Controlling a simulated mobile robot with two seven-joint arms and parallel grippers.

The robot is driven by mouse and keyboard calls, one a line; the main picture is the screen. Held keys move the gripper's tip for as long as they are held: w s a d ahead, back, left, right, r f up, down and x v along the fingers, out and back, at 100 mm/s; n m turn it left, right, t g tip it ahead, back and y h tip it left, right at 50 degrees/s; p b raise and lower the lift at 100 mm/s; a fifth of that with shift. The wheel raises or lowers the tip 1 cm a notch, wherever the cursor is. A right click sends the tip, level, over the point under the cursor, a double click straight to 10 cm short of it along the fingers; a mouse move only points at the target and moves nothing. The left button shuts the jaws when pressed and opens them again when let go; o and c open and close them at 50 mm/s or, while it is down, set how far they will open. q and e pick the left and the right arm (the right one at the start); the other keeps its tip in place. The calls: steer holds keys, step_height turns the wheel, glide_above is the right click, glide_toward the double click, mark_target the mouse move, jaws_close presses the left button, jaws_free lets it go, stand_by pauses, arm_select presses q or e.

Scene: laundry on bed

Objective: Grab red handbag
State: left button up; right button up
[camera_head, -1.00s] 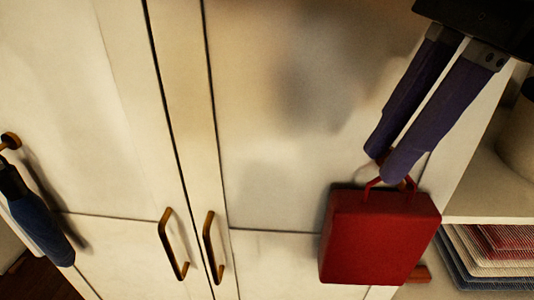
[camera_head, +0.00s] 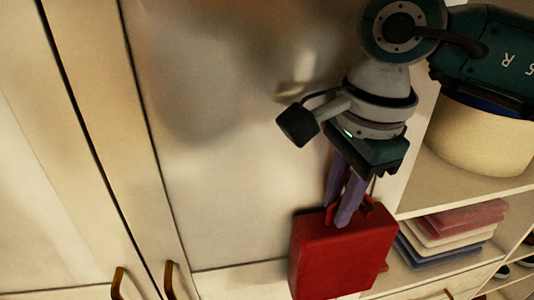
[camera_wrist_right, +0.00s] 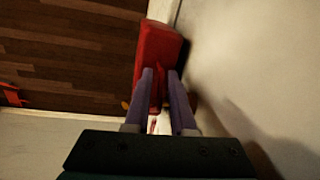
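The red handbag (camera_head: 342,252) hangs against the cabinet side at the lower middle right of the head view. Its thin red handle (camera_head: 368,208) stands above its top edge. My right gripper (camera_head: 341,212) points down at the handle, with its two purple fingers apart at the bag's top. In the right wrist view the bag (camera_wrist_right: 158,52) lies just beyond the fingertips, and a thin red strip shows in the gap between the fingers. I cannot tell whether the fingers touch the handle. My left gripper is not in view.
Tall pale cabinet doors (camera_head: 225,130) with brass handles (camera_head: 170,280) fill the left and middle. Shelves at the right hold a cream round container (camera_head: 478,140) and folded cloths (camera_head: 450,232). The wrist view shows a dark wooden floor (camera_wrist_right: 65,60).

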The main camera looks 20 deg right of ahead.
steer(key=shift+f, duration=0.15)
jaws_close()
steer(key=shift+w, duration=0.1)
stand_by(1.3)
